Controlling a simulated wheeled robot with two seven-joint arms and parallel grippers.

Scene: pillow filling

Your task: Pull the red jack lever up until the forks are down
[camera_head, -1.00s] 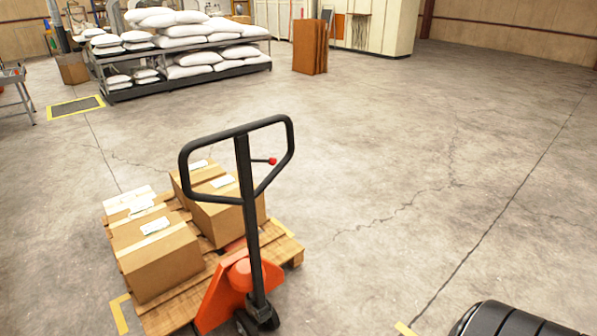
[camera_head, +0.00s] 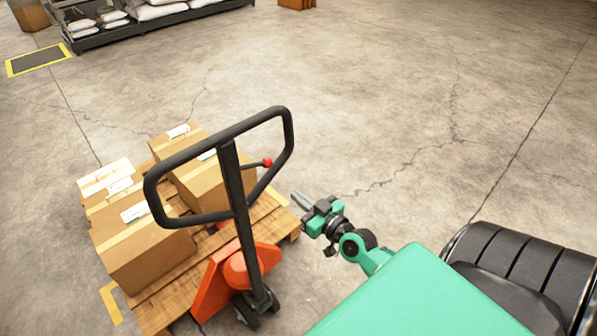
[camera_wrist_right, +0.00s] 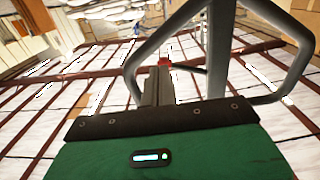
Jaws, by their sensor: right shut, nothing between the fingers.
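The red jack lever shows as a small red knob (camera_head: 267,162) on a dark rod inside the black loop handle (camera_head: 287,135) of the orange pallet jack (camera_head: 215,285). In the right wrist view the red knob (camera_wrist_right: 164,62) sits beyond the gripper, with the loop handle (camera_wrist_right: 275,14) around it. My right gripper (camera_head: 298,199) is below and to the right of the knob, apart from it, shut and empty. The forks are hidden under the wooden pallet (camera_head: 160,312). My left gripper is not in view.
Several cardboard boxes (camera_head: 150,257) stand on the pallet. A shelf (camera_head: 150,25) with white sacks is at the back left. A yellow-edged floor mat (camera_head: 38,58) lies at the far left.

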